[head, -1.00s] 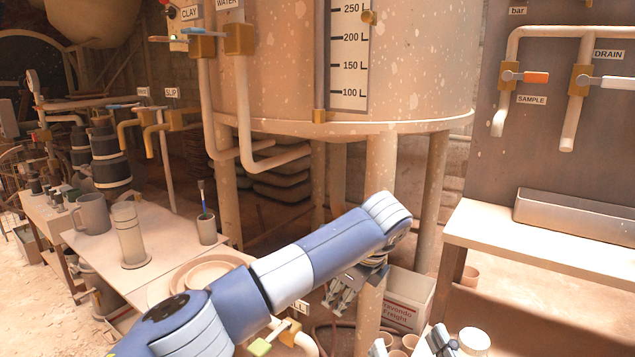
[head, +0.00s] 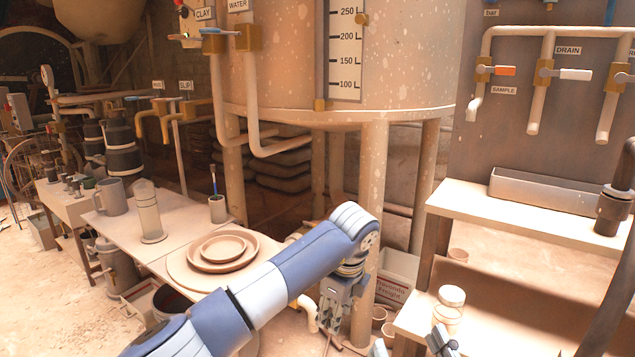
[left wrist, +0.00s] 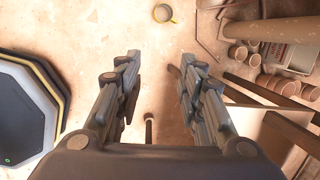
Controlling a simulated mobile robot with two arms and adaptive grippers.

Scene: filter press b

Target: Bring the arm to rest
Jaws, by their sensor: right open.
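My left arm reaches in from the bottom left of the head view, bent, with its wrist pointing down. My left gripper (head: 336,312) hangs low in front of a tank leg. In the left wrist view the left gripper (left wrist: 159,62) has its fingers apart over bare floor, with nothing between them. My right gripper (head: 411,346) shows only as two separated fingertips at the bottom edge of the head view. It is open, with no object visible between the tips. The rest of the right arm is out of view.
A table with stacked plates (head: 222,249) and a clear cylinder (head: 149,212) stands left. A bench with a jar (head: 449,303) and metal trough (head: 546,192) stands right. The tank (head: 270,70) is ahead. A carton (head: 398,274) and pots (left wrist: 277,85) lie low near the left gripper.

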